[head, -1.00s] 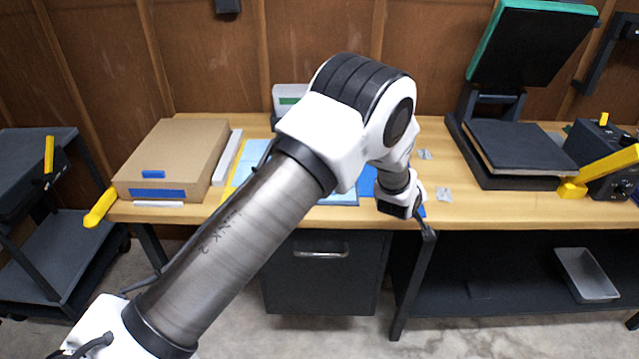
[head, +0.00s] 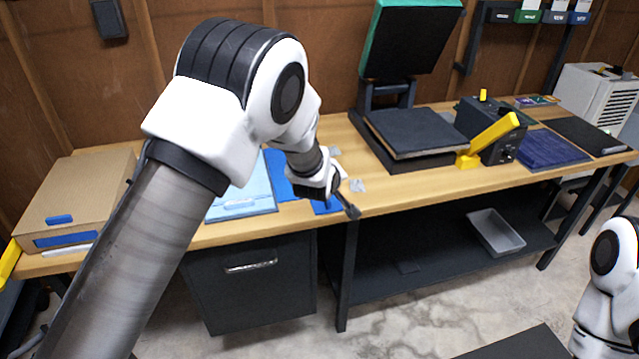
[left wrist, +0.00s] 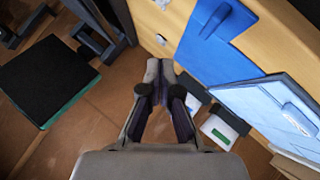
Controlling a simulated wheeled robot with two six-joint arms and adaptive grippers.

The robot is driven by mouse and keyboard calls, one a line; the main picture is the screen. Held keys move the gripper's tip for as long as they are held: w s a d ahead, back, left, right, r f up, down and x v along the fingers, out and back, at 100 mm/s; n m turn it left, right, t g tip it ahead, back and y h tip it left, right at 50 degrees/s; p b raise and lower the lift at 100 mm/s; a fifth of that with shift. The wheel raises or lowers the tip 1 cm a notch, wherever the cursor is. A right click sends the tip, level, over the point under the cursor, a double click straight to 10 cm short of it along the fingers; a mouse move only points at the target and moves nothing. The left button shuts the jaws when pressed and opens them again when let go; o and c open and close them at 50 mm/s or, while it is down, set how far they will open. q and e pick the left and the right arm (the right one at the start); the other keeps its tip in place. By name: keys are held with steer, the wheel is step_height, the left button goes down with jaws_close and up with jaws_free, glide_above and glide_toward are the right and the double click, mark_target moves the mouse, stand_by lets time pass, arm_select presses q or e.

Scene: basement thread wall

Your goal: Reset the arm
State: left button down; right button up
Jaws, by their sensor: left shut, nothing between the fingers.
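My left arm comes in from the left across the head view. Its gripper (head: 350,208) hangs at the front edge of the wooden table (head: 400,192), fingers pointing down and to the right. In the left wrist view the fingertips of my left gripper (left wrist: 158,70) are together with nothing between them. My right arm (head: 608,280) shows only in part at the right edge of the head view. Its gripper is outside the frame.
A heat press (head: 415,130) with a raised green-edged lid and a control box (head: 490,130) stand on the table. A cardboard box (head: 75,195) lies at the left, blue sheets (head: 240,190) near the middle. A grey tray (head: 497,232) sits on the lower shelf.

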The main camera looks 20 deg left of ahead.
arm_select(q)
step_height(320, 180, up, 3)
steer(key=s+d, duration=0.2)
steer(key=s, duration=0.1)
steer(key=s+a+f+g, duration=0.3)
steer(key=s+f, duration=0.6)
steer(key=f, duration=0.4)
steer(key=s+a+f+g, duration=0.35)
steer(key=s+f, duration=0.55)
steer(key=f, duration=0.4)
steer(key=s+f+m+g, duration=0.2)
steer(key=s+m, duration=0.2)
steer(key=s, duration=0.8)
steer(key=s+f+m+g, duration=0.2)
steer(key=s+m, duration=0.3)
steer(key=s, duration=0.8)
steer(key=shift+a+f+m+g+h, duration=0.3)
steer(key=shift+a+f+g, duration=0.05)
steer(key=shift+a, duration=0.05)
steer(key=shift+a+f, duration=0.1)
steer(key=shift+a, duration=0.1)
